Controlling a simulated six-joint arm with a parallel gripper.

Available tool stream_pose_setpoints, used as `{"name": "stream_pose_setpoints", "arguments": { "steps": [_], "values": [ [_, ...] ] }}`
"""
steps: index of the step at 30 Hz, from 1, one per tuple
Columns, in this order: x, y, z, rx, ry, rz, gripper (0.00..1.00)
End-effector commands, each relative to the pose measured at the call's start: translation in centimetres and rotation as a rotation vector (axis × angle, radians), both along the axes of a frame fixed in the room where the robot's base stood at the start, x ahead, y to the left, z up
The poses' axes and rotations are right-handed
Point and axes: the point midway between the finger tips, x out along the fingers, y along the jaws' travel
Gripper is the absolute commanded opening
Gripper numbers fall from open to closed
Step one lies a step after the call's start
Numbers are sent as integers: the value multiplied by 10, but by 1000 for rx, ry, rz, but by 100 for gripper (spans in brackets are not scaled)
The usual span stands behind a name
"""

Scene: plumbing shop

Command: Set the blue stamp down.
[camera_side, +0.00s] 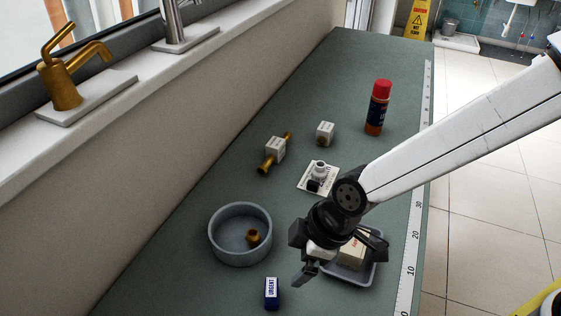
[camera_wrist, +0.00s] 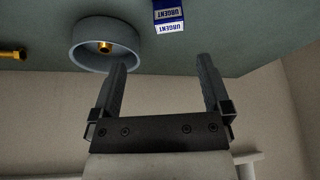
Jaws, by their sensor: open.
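The blue stamp (camera_side: 271,293) has a white label reading URGENT. It stands on the green worktop near the front, just in front of the round grey bowl. It also shows at the top of the wrist view (camera_wrist: 168,14), beyond my fingertips and apart from them. My gripper (camera_side: 304,275) is above the worktop, to the right of the stamp and a little higher in the side view. In the wrist view my gripper (camera_wrist: 164,62) has its two fingers wide apart with nothing between them.
The round grey bowl (camera_side: 213,236) holds a brass fitting (camera_side: 253,236). A grey tray (camera_side: 343,277) with a box lies partly behind my gripper. A brass valve (camera_side: 271,155), a small white box (camera_side: 325,133), a white fitting on a card (camera_side: 319,172) and a red-capped bottle (camera_side: 377,108) stand farther back.

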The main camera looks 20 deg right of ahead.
Motion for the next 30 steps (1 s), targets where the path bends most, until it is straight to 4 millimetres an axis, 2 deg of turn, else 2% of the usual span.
{"name": "stream_pose_setpoints", "arguments": {
  "steps": [5, 8, 12, 17, 21, 25, 30],
  "values": [
    [18, -46, 6, -13, 17, -144, 98],
    [28, -84, 9, -26, 32, -262, 98],
    [34, -146, 14, -44, 59, -457, 98],
    [28, -213, 17, -62, 86, -685, 98],
    [14, -265, 19, -75, 106, -874, 98],
    [-1, -299, 19, -84, 122, -1014, 98],
    [-14, -322, 19, -90, 134, -1115, 98]
  ]
}}
